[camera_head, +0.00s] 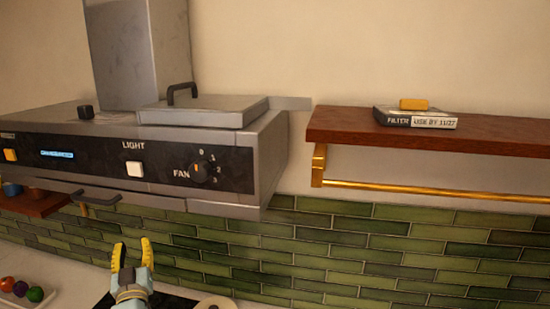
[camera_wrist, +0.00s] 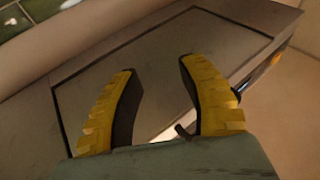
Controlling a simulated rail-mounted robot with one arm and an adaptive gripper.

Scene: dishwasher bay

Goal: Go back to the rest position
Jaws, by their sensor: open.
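My gripper (camera_head: 132,256) shows at the bottom of the head view, below the front of the range hood (camera_head: 215,170). Its two yellow fingers point up and stand apart, with nothing between them. In the wrist view my gripper (camera_wrist: 160,100) is also open and empty, with a grey metal panel (camera_wrist: 120,75) beyond the fingertips. No contact between the fingers and the panel can be made out.
The hood has a fan knob (camera_head: 205,170), a light switch (camera_head: 134,169) and a handled lid (camera_head: 205,110). A filter box (camera_head: 415,118) lies on the wooden shelf (camera_head: 340,124) above a brass rail (camera_head: 430,190). A tray with coloured balls (camera_head: 36,294) is at lower left.

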